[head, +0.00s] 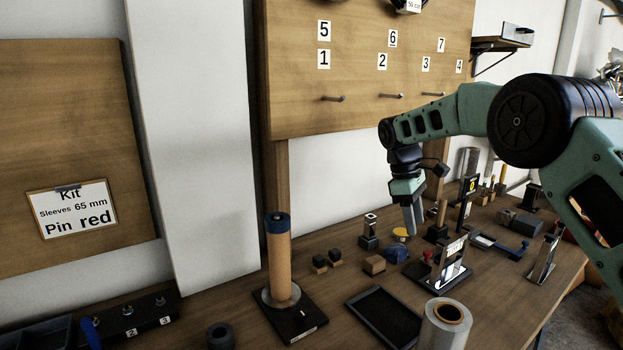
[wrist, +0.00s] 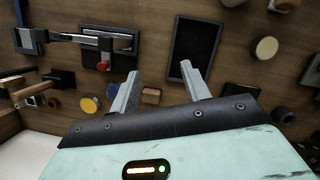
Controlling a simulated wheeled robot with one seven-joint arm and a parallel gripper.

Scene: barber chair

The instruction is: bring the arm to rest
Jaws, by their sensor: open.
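My green arm reaches in from the right in the head view. My gripper (head: 410,218) points down above the wooden bench, and nothing shows between its fingers. In the wrist view my gripper (wrist: 160,80) has its two grey fingers spread apart and empty. A small wooden block (wrist: 151,96) lies on the bench beyond the gap between the fingers. It also shows in the head view as a block (head: 375,264) to the left of and below my gripper.
A tall tan cylinder with a blue top (head: 278,250) stands on a black base. A dark tray (head: 385,316), a silver roll (head: 445,325) and a stand with a red knob (head: 447,264) are nearby. A pegged, numbered board (head: 370,60) rises behind. Several small parts crowd the bench.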

